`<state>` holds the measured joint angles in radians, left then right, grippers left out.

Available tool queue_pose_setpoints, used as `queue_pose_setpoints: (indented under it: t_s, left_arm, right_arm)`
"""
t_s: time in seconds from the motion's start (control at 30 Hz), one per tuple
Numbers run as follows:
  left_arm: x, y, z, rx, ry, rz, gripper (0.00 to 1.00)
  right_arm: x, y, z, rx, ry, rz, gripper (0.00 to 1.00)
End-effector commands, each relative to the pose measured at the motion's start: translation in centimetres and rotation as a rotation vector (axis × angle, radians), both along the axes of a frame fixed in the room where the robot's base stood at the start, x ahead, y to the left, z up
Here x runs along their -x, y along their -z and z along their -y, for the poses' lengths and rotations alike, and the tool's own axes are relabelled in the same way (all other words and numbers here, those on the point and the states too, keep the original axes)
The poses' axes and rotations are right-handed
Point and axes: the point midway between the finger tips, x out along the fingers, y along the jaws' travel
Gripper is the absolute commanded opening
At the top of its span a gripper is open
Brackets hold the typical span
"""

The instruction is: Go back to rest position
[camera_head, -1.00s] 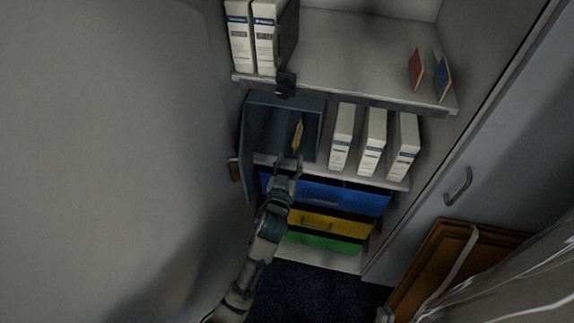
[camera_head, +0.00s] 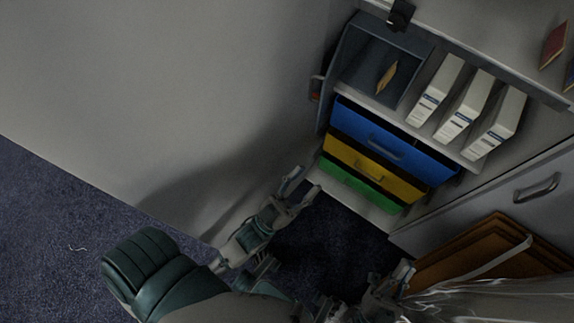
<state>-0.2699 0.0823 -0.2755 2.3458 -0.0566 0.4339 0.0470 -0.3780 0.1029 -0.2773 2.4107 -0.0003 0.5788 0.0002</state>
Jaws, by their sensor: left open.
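My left gripper (camera_head: 306,180) is open and empty. It is in front of the cabinet, near the low drawers and apart from them. My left arm reaches up to it from the lower left. My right gripper (camera_head: 402,278) shows only in part at the bottom, beside the brown framed boards, and its fingers are hard to make out. An open dark safe-like box (camera_head: 420,46) stands on the cabinet shelf with a small yellowish item (camera_head: 387,76) inside.
Blue (camera_head: 350,122), yellow (camera_head: 345,157) and green (camera_head: 338,178) drawers sit below the shelf. White binders (camera_head: 436,90) stand right of the box. Brown boards (camera_head: 500,255) and clear plastic (camera_head: 500,298) are at lower right.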

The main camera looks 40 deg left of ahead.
Motion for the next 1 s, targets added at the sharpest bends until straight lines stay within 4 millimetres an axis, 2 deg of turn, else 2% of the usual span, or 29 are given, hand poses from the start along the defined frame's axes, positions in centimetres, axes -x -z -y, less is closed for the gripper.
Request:
queue_pose_setpoints:
  t_s: [0.03, 0.1, 0.27, 0.83, 0.93, 1.0]
  left_arm:
    - [1.6, -0.5, -0.5, 0.019, -0.004, 0.023, 0.49]
    - [3.1, -1.3, -1.1, 0.041, -0.011, 0.057, 0.49]
    - [4.4, -2.0, -1.6, 0.06, -0.02, 0.087, 0.49]
    - [3.9, -1.7, -1.4, 0.051, -0.018, 0.064, 0.49]
    - [2.5, -0.3, -0.9, 0.015, -0.015, -0.026, 0.49]
    - [1.0, 1.9, -0.4, -0.029, -0.012, -0.144, 0.49]
  right_arm:
    - [0.0, 0.0, 0.0, 0.0, 0.0, 0.0, 0.0]
    - [0.0, 0.0, 0.0, 0.0, 0.0, 0.0, 0.0]
    - [0.0, 0.0, 0.0, 0.0, 0.0, 0.0, 0.0]
    - [-0.3, 0.5, -0.1, 0.01, 0.0, -0.029, 0.0]
    - [-1.7, 1.8, -0.7, 0.045, -0.004, -0.117, 0.0]
    - [-3.2, 4.0, -1.2, 0.087, -0.009, -0.234, 0.0]
